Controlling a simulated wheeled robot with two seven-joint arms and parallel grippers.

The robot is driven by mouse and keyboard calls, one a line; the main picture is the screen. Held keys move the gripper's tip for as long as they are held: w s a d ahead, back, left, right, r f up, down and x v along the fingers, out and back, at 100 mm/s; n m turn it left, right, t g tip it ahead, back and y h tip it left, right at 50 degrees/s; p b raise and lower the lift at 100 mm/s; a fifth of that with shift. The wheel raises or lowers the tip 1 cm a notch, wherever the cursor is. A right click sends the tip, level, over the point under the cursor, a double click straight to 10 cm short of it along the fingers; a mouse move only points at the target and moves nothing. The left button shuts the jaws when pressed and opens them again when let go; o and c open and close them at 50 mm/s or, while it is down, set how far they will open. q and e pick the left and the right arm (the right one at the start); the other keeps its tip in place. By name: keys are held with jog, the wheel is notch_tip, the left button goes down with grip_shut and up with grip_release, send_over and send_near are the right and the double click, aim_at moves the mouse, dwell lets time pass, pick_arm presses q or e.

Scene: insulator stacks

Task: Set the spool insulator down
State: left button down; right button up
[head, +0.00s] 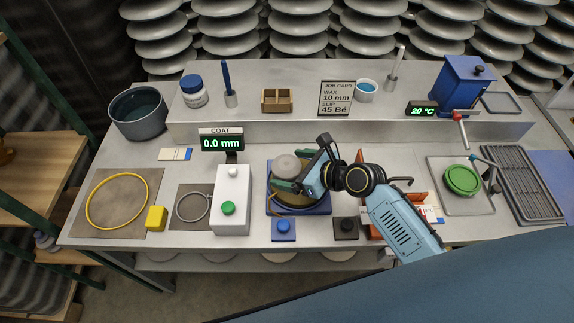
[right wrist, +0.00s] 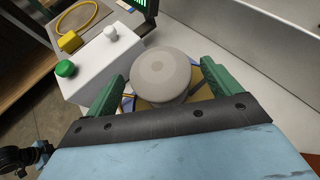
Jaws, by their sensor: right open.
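The spool insulator (head: 287,165) is a pale grey round piece in the head view, standing on the blue square device with a tan round top (head: 295,209) at mid table. In the right wrist view the insulator (right wrist: 161,72) shows from above, between my green fingers. My right gripper (head: 287,180) is around it, with the jaws open and a gap visible on each side in the right wrist view (right wrist: 163,85). The insulator's lower part is mostly hidden by the gripper. My left gripper is not in view.
The white coating gauge box (head: 232,205) reading 0.0 mm stands just left. A blue button (head: 283,228) and a black button (head: 346,227) sit in front. The raised shelf (head: 300,128) bounds the back.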

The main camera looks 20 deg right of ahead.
jog(key=p+v, duration=0.1)
jog(key=v, duration=0.9)
